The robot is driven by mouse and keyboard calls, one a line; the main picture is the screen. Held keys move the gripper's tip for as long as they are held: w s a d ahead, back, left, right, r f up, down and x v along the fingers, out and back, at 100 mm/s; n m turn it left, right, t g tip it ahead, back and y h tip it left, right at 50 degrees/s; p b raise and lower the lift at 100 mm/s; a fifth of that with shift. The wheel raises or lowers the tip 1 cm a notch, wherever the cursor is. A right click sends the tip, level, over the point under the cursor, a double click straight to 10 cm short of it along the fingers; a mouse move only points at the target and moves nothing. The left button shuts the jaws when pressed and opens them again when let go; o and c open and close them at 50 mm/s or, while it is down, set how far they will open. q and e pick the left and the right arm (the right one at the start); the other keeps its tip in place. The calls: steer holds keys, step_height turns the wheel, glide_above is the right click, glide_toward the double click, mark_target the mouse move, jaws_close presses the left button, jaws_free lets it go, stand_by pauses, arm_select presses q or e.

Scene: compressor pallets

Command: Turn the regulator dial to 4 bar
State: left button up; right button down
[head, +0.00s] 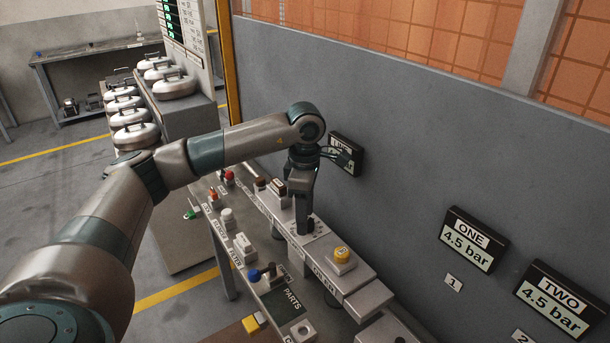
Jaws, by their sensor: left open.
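My left arm reaches in from the left, and its gripper (304,222) points down over a dark round knob with scale marks around it, which looks like the regulator dial (307,229). The fingers are open and close to the dial. I cannot tell whether they touch it. The dial's pointer and setting are hidden or too small to read. A dark wall display (345,154) behind my wrist is partly covered, and its reading is not legible. Display ONE (473,240) reads 4.5 bar and display TWO (558,300) reads 4.5 bar. My right gripper is not in view.
A PARTS area (284,303) lies in front. The grey wall (400,150) stands close behind. Lidded pots (135,137) stand at the left.

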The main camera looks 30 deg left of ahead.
arm_select(q)
step_height(320, 180, up, 17)
steer(key=b, duration=0.2)
steer(key=shift+f, duration=0.2)
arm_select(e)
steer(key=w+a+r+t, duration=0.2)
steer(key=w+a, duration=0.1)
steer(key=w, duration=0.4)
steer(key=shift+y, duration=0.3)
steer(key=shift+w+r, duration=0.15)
